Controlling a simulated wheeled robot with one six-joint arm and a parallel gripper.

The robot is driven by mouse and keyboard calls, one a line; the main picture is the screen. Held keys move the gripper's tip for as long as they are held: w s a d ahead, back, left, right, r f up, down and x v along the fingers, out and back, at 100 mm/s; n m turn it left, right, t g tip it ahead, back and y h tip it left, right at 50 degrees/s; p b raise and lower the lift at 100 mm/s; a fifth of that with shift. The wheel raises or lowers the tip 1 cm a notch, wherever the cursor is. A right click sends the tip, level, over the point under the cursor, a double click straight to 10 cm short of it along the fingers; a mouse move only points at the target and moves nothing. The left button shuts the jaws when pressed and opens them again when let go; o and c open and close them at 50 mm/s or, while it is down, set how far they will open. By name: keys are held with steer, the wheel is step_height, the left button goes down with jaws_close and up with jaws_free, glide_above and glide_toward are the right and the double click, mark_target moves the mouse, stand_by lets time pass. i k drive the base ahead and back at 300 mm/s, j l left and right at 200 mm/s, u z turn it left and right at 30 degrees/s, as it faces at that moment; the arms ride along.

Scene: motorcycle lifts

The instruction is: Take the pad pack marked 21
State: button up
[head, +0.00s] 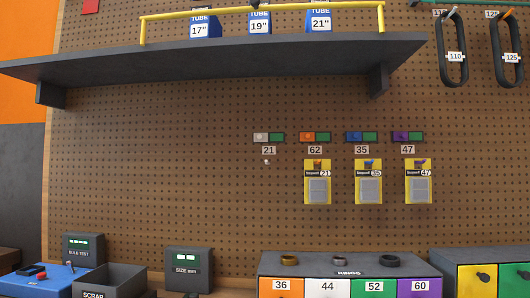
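The pad pack marked 21 (317,190) hangs on the brown pegboard in the head view. It is a yellow card with a grey pad and an orange spot at the top. Below label 21 a bare peg (266,162) shows and no pack hangs there. To its right hang the pack marked 35 (368,190), under label 35, and the pack marked 47 (418,190), under label 47. My gripper is not in view.
A dark shelf (220,60) with a yellow rail and blue tube boxes juts out above. Below stand the rings cabinet (349,271), a scrap bin (110,280) and a size box (188,262). Black loops (453,70) hang at the upper right. The board around the packs is clear.

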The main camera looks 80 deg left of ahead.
mark_target(317, 183)
steer(key=u, duration=2.35)
